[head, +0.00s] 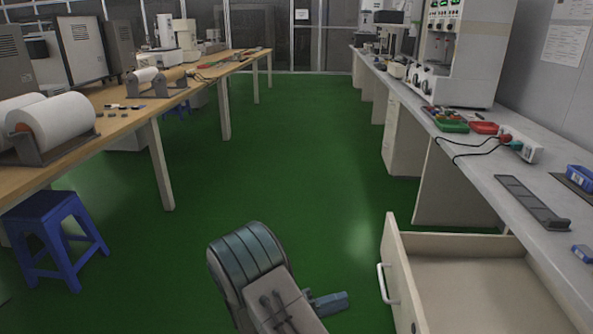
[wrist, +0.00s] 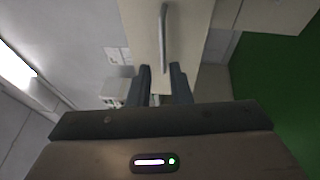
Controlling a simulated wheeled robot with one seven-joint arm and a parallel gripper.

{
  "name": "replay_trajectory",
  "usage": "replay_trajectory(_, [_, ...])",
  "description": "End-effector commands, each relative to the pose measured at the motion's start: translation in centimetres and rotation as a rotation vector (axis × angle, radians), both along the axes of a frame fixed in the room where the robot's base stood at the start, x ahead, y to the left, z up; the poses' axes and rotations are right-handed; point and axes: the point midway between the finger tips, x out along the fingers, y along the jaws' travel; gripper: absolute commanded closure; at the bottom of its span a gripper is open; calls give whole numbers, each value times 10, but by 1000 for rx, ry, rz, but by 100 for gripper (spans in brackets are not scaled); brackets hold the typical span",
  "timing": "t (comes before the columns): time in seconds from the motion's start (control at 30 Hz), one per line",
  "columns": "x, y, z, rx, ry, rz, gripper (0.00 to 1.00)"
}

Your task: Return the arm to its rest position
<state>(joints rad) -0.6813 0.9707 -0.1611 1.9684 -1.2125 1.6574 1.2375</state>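My arm (head: 258,275) rises from the bottom middle of the head view, over the green floor. My gripper (head: 335,301) shows in part beside it, pointing right toward the open drawer. In the wrist view my gripper (wrist: 162,72) has its two dark fingers apart, with nothing held between them. The white drawer handle (wrist: 164,40) lies beyond the fingertips there. In the head view this handle (head: 383,284) stands clear to the right of my gripper.
The open, empty drawer (head: 470,290) juts out from the right bench (head: 470,150). A blue stool (head: 55,235) stands by the left wooden bench (head: 110,125). The green aisle (head: 285,140) between the benches is clear.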

Motion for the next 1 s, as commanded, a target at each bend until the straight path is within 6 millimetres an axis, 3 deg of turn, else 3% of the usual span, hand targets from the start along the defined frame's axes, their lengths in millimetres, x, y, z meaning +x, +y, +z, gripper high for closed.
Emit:
replay_trajectory(0.03, [-4, -7, 22, 36, 7, -41, 82])
replay_trajectory(0.2, [-28, -36, 79, 220, 79, -212, 82])
replay_trajectory(0.5, [-82, -65, 167, 624, 181, -419, 82])
replay_trajectory(0.77, [-125, -68, 237, 994, 202, -464, 82])
replay_trajectory(1.0, [-156, -59, 301, 1314, 154, -394, 82])
